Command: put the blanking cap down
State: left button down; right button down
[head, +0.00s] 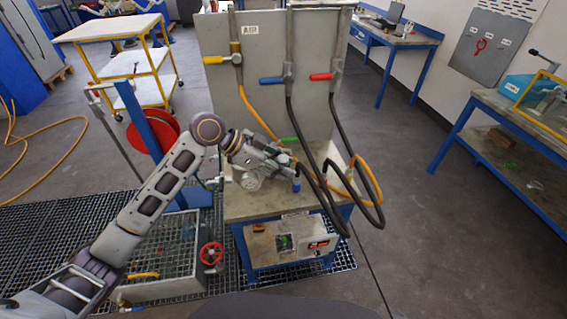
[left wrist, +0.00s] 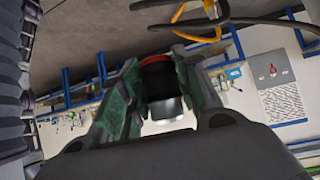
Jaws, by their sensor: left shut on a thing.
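My left gripper (head: 284,163) is over the small blue-legged bench (head: 245,207), in front of the tall grey panel. In the left wrist view, its green-padded fingers (left wrist: 160,92) are shut on the blanking cap (left wrist: 158,84). The cap is a short dark cylinder with a red band at one end and a pale metallic part at the other. In the head view I cannot make out the cap clearly among the fingers and hoses. Whether it touches the bench top cannot be told. My right gripper is in neither view.
Black and orange hoses (head: 370,190) hang from the grey panel (head: 265,100) and loop close to the gripper. A small blue item (head: 296,186) is just below the gripper. A red handwheel (head: 211,253) is at the bench's left. The bench's front left top looks clear.

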pick_arm(q)
jog(key=shift+s+a+f+m+g, duration=0.1)
jog(key=shift+a+f+m+g, duration=0.1)
jog(key=shift+f+m+g, duration=0.35)
jog(key=shift+r, duration=0.1)
dwell(0.5)
